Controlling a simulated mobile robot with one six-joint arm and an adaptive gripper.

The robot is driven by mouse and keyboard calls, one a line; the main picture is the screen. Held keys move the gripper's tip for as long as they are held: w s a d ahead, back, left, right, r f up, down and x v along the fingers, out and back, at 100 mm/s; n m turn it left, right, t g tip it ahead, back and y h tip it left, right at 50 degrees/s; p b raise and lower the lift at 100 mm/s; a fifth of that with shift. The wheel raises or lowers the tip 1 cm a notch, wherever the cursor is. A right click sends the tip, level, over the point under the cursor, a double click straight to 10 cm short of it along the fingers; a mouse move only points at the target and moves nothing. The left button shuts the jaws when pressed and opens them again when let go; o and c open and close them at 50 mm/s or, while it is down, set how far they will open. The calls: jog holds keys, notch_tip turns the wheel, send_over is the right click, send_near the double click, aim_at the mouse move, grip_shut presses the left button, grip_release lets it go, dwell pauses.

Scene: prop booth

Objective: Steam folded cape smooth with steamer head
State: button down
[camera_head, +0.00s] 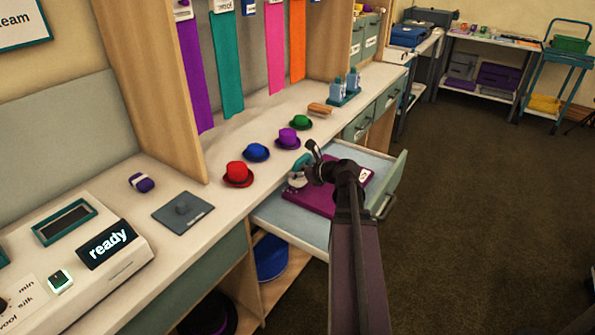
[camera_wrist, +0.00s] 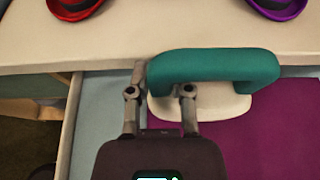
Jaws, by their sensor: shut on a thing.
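The steamer head, with a teal handle and a pale base, shows in the head view (camera_head: 300,168) and in the wrist view (camera_wrist: 215,68). My gripper (camera_wrist: 160,92) is shut on the steamer head at the left part of its handle. The folded purple cape (camera_head: 306,196) lies flat in the open drawer (camera_head: 275,212); it also shows in the wrist view (camera_wrist: 265,140). The steamer head is over the cape's back left part. I cannot tell whether its base touches the cloth. My arm hides part of the cape in the head view.
Red (camera_head: 238,174), blue (camera_head: 256,152), purple (camera_head: 288,138) and green (camera_head: 301,122) hats stand on the counter behind the drawer. A console (camera_head: 85,250) reading "ready" and a grey pad (camera_head: 183,212) are at left. Open floor (camera_head: 470,200) lies at right.

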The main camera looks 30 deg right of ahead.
jog(key=shift+s+a, duration=0.15)
jog(key=shift+a, duration=0.2)
jog(key=shift+a, duration=0.15)
dwell(1.4)
notch_tip(320, 180, up, 15)
jog(key=p, duration=1.5)
dwell(0.5)
